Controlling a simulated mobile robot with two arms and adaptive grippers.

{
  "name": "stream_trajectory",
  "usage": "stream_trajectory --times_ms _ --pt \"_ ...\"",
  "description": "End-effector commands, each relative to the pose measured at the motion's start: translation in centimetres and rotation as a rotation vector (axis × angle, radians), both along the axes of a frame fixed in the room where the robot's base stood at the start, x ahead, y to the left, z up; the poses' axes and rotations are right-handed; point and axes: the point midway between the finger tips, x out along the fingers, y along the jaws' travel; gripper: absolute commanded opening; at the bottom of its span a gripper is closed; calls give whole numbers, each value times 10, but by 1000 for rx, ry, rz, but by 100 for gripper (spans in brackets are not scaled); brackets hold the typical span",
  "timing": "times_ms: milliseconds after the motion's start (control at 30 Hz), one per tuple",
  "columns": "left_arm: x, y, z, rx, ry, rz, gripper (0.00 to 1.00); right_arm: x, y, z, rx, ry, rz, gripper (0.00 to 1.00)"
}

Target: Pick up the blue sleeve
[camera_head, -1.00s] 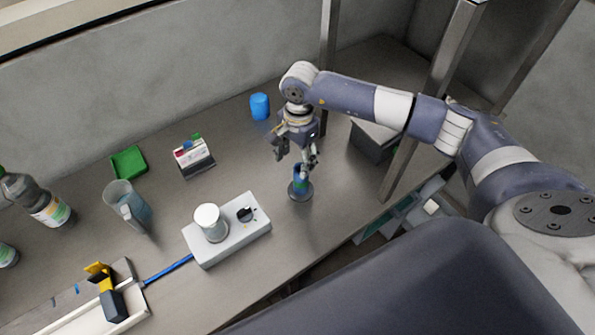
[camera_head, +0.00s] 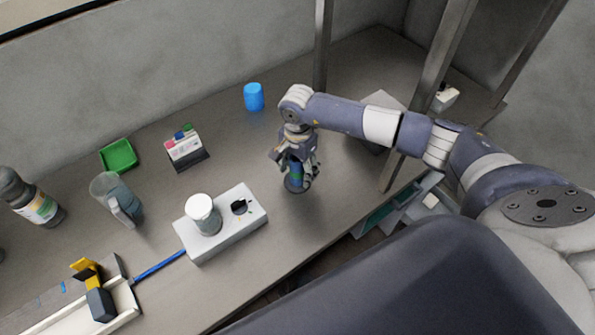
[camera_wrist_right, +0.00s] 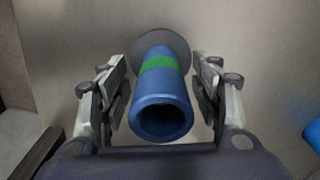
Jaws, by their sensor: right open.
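The blue sleeve (camera_wrist_right: 160,105) stands in the right wrist view with a green band around it and an open hollow end facing the camera. It is on a round grey base (camera_wrist_right: 172,42). My right gripper (camera_wrist_right: 160,92) is open, with one finger on each side of the sleeve and small gaps visible between. In the head view the sleeve (camera_head: 295,178) is partly hidden by my right gripper (camera_head: 299,172), which is lowered over it from above. My left gripper is not in view.
A white box (camera_head: 222,226) with a white cylinder stands to the left of the sleeve. A blue cup (camera_head: 254,97) is behind it, and a metal post (camera_head: 322,50) rises behind the arm. A jug (camera_head: 117,198), green tray (camera_head: 118,156) and bottle (camera_head: 32,200) are further left.

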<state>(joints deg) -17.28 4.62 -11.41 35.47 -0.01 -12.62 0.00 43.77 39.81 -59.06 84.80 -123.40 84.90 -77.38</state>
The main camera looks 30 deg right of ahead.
Motion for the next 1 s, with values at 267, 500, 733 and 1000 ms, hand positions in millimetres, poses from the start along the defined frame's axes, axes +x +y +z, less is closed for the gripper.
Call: stream_trajectory --times_ms 267,500,733,1000 --pt "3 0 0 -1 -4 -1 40 1 0 0 1 -2 0 41" --pt "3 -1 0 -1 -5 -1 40 1 0 0 1 -3 0 6" --pt "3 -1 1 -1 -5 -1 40 1 0 2 0 -3 0 6" --pt "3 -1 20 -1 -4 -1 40 2 0 35 1 -6 1 6"
